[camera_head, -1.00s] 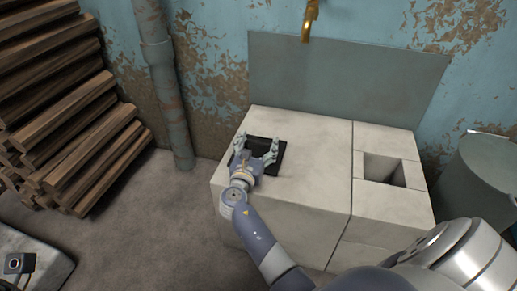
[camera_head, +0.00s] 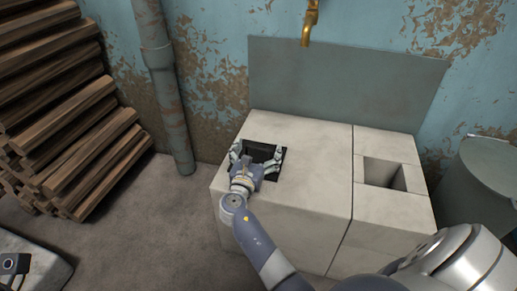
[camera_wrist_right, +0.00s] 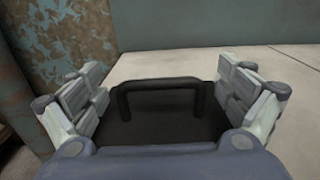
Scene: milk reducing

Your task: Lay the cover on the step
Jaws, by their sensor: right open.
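The cover is a black square plate (camera_head: 260,149) with a raised bar handle. It lies on the left part of the top of the pale stone block (camera_head: 310,180), which looks like the step. In the right wrist view the black handle (camera_wrist_right: 160,83) stands up from the dark plate (camera_wrist_right: 160,129). My right gripper (camera_head: 257,157) is open over the cover, with one finger on each side. In the right wrist view both fingers (camera_wrist_right: 162,88) are apart, with the handle between them and clear of both. Part of the plate is hidden by my gripper. My left gripper does not show.
A square hole (camera_head: 384,175) opens in the block's right part. A brass tap (camera_head: 309,22) hangs above. A metal barrel (camera_head: 482,185) stands at right, a pipe (camera_head: 166,90) and stacked wood (camera_head: 70,120) at left. The block's middle is clear.

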